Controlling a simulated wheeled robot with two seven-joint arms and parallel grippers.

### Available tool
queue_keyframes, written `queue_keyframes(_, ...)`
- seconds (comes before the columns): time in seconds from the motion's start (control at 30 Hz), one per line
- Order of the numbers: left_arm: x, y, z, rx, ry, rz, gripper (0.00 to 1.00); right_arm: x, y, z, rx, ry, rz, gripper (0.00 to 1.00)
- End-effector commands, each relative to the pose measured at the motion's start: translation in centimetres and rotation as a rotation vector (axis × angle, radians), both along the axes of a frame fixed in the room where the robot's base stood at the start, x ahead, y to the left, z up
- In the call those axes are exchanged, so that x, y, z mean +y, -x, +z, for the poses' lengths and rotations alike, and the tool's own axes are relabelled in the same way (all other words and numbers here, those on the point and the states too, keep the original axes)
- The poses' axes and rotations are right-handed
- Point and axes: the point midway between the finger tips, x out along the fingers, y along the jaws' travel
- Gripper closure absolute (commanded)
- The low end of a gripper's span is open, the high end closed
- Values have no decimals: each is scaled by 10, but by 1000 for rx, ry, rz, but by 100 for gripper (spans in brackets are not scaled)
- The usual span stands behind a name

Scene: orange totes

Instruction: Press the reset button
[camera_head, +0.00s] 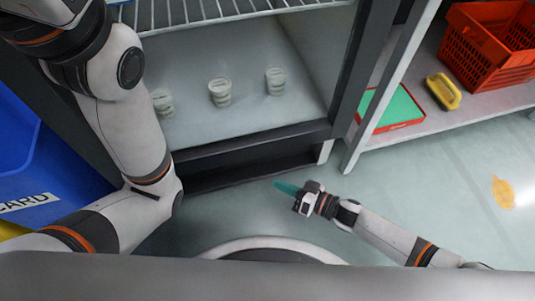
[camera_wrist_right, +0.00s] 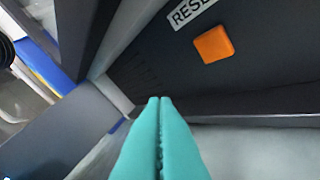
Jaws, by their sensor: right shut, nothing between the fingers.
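The reset button is an orange square (camera_wrist_right: 213,45) on a dark panel in the right wrist view. A white label (camera_wrist_right: 190,11) beginning "RES" sits just above and left of it, cut off by the top edge. My right gripper (camera_wrist_right: 160,100) is shut and empty, its teal fingertips below and left of the button and apart from it. In the head view my right gripper (camera_head: 284,187) is low in front of the dark base of the cabinet. The button cannot be made out in the head view. My left arm shows at the left, but its gripper is out of view.
The open cabinet (camera_head: 240,130) holds a few pale jars (camera_head: 220,92) on its floor below a wire shelf (camera_head: 210,12). At the right a shelf holds an orange tote (camera_head: 490,45), a yellow-handled item (camera_head: 443,91) and a red-rimmed green tray (camera_head: 400,108). A blue bin (camera_head: 30,150) stands left.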

Motion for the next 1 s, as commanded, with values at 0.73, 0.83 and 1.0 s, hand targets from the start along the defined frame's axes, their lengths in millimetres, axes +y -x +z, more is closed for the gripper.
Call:
queue_keyframes(0.73, 0, 3, -16, -10, 0, 0, 84, 4, -26, -11, 12, 15, -2, 100)
queue_keyframes(0.83, 0, 3, -25, -10, 0, 0, 84, 8, -40, -12, 11, 14, -2, 100)
queue_keyframes(1.0, 0, 3, -38, -9, -1, -1, 84, 15, -62, -11, 12, 15, -2, 100)
